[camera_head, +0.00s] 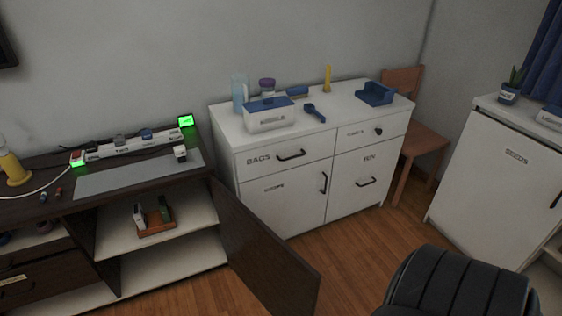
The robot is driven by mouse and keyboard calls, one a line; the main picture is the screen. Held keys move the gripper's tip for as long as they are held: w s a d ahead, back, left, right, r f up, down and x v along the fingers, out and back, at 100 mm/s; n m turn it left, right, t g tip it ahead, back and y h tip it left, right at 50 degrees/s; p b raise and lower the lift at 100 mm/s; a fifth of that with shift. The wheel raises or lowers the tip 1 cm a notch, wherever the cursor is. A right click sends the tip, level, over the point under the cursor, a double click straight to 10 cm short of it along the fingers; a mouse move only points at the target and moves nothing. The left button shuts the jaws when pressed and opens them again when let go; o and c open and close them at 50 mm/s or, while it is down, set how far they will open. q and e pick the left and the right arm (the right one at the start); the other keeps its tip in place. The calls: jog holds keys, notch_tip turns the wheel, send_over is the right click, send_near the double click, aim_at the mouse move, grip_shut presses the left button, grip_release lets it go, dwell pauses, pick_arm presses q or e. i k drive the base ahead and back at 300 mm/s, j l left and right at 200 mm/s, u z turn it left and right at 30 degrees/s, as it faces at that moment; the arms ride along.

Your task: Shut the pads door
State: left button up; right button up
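A dark wooden door (268,252) stands wide open at the right end of the dark cabinet (20,180). It is hinged at the cabinet's right side and swings out toward the white cabinet. The open compartment shows a pale shelf (115,243) bearing a small wooden holder (155,221) with dark and white items in it. No label reading pads is legible, so I cannot confirm from writing that this is the pads door. Neither of my grippers shows in the head view.
A white cabinet (302,146) with closed drawers and doors stands beside the open door. A black padded object (460,285), apparently a chair back, is at bottom right. A white seeds cabinet (503,168) stands at right. Some wooden floor (345,250) is clear.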

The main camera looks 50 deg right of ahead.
aim_at(283, 283)
jog(key=k+l, duration=0.1)
jog(key=l, duration=0.3)
jog(key=k+l+u, duration=0.1)
jog(key=l, duration=0.35)
jog(key=k+l, duration=0.15)
jog(key=l, duration=0.25)
jog(key=k+l+u, duration=0.1)
jog(key=l, duration=0.3)
jog(key=k+l, duration=0.15)
jog(key=l, duration=0.25)
jog(key=k+l+u, duration=0.1)
jog(key=l, duration=0.3)
jog(key=i+l+u, duration=0.15)
jog(key=l, duration=0.15)
jog(key=i+l+u, duration=0.1)
jog(key=l, duration=0.25)
jog(key=i+l+u, duration=0.15)
jog(key=l, duration=0.15)
jog(key=l+u, duration=0.1)
jog(key=l, duration=0.25)
jog(key=i, duration=0.05)
